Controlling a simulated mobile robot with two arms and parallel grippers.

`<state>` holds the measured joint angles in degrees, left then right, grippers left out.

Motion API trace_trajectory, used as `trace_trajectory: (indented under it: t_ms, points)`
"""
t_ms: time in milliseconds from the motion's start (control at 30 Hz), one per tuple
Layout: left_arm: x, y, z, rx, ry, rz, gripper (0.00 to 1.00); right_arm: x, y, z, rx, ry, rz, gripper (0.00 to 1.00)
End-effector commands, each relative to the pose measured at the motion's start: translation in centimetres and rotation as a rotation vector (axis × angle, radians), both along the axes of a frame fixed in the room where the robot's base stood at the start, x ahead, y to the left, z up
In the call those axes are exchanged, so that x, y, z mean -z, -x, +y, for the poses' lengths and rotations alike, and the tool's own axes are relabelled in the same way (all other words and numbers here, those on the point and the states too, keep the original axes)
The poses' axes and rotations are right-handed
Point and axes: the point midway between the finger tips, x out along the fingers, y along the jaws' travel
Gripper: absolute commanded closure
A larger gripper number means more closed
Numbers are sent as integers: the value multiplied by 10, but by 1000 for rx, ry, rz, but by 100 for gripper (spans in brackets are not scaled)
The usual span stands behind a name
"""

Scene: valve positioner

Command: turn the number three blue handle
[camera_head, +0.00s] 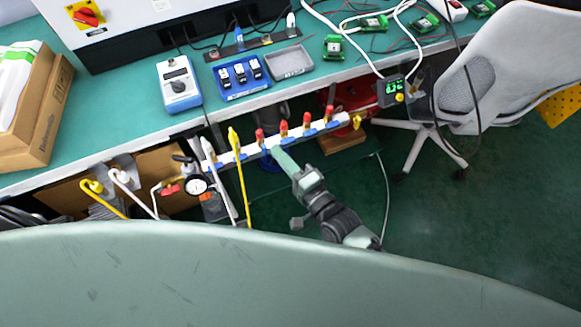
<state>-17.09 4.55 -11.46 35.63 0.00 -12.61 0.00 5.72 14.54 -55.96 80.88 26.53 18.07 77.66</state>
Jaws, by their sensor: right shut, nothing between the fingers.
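A white valve manifold (251,151) runs along the front of the bench, with several red-topped fittings and small blue handles along it. One blue handle (309,133) is clear to see to the right of my gripper. My right gripper (277,153) reaches up from below, shut and empty, with its tip at the middle of the manifold. The tip is close to a blue handle there and partly covers that spot. I cannot tell if it touches, or which handle is number three. My left gripper is out of view.
A green-topped bench (130,110) lies behind the manifold. Yellow and white hoses and a round gauge (197,184) crowd the manifold's left end. A grey chair (500,75) stands at the right. The floor (450,215) right of my arm is clear.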

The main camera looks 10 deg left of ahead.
Motion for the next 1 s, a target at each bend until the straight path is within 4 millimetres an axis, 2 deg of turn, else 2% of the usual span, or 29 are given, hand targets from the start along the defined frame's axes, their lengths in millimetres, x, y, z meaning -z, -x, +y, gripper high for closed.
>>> trace_trajectory:
  t_ms: [200, 1000]
  points:
    - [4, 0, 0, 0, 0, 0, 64, 0, -8, 9, 0, 1, 1, 100]
    - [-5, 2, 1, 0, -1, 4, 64, -2, -7, 6, 0, 66, -43, 100]
